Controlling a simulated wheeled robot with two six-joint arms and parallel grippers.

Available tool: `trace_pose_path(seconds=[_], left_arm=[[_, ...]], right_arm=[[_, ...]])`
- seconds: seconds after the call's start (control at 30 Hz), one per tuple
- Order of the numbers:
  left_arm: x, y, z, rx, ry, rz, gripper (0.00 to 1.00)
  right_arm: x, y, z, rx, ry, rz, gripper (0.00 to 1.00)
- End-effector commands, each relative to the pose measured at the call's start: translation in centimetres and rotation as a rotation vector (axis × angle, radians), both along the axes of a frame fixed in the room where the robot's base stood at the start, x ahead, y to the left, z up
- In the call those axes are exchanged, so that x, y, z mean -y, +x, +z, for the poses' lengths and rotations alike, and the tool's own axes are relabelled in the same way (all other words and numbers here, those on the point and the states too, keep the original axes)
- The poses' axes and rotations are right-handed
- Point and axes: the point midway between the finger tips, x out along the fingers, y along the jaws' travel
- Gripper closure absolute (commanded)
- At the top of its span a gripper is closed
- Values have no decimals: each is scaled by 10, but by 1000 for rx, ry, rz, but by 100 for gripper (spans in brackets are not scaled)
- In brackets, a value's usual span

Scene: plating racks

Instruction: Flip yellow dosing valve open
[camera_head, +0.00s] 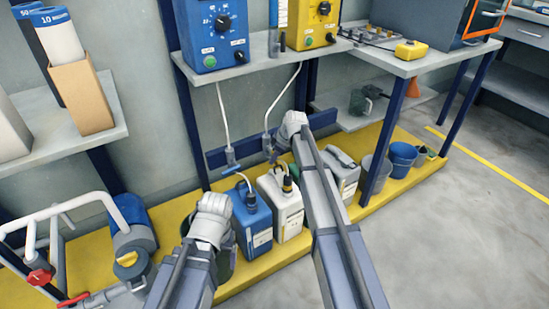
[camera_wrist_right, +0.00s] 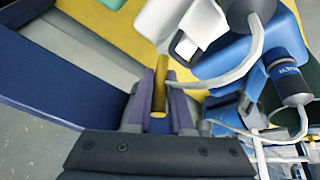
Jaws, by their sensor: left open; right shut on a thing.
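The yellow valve handle (camera_wrist_right: 160,92) shows in the right wrist view as a narrow yellow piece between the two fingers of my right gripper (camera_wrist_right: 164,108), which is shut on it. In the head view my right gripper (camera_head: 282,136) is beside the lower end of the right-hand dosing hose (camera_head: 276,108); the yellow handle is hidden there. How far the handle is turned cannot be told. My left gripper (camera_head: 212,218) is open, low in front of the blue canister, away from the valves. A blue valve (camera_head: 230,157) hangs on the left-hand hose.
A blue canister (camera_head: 252,222) and a white canister (camera_head: 284,207) stand on the yellow platform (camera_head: 255,278) below the hoses. Blue (camera_head: 214,32) and yellow (camera_head: 312,22) dosing pumps sit on the shelf above. White piping with red valves (camera_head: 40,277) is at left. The floor at right is clear.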

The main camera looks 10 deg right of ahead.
Motion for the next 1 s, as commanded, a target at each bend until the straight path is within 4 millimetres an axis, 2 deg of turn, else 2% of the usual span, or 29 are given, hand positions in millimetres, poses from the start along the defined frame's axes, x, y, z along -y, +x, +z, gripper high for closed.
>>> trace_pose_path(seconds=[0.27,0.6,0.87,0.9,1.0], left_arm=[[0,0,0,0,0,0,17],[0,0,-9,0,0,2,17],[0,0,-8,0,0,2,17],[0,0,-8,0,0,2,17],[0,0,-8,0,0,2,17]], right_arm=[[0,0,0,0,1,-1,100],[-3,0,-1,-59,165,0,100],[-4,-1,0,-62,172,1,100],[-4,-1,0,-62,172,1,80],[-4,-1,0,-62,171,0,69]])
